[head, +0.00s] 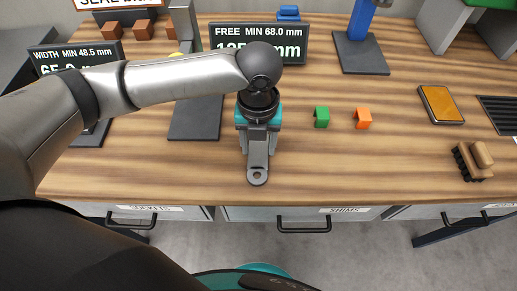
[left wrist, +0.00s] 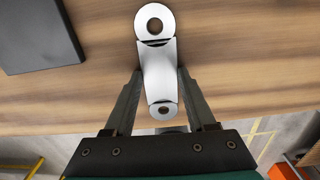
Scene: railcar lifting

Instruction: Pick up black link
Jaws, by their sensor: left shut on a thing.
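The link (head: 257,171) is a flat bar with a round eye at its end, dark grey in the head view. It lies near the front edge of the table, pointing toward me. In the left wrist view the link (left wrist: 158,70) looks bright silver, with a ringed hole at each end. My left gripper (head: 258,146) points down over it, and its two fingers (left wrist: 160,82) are closed on the bar's sides. I cannot tell whether the link touches the table. My right gripper is not in view.
A green block (head: 321,117) and an orange block (head: 363,119) stand right of the gripper. Behind are a sign reading 68.0 mm (head: 258,43) and a blue post on a dark base (head: 360,54). A brush (head: 473,161) lies at the right. The front table edge is close.

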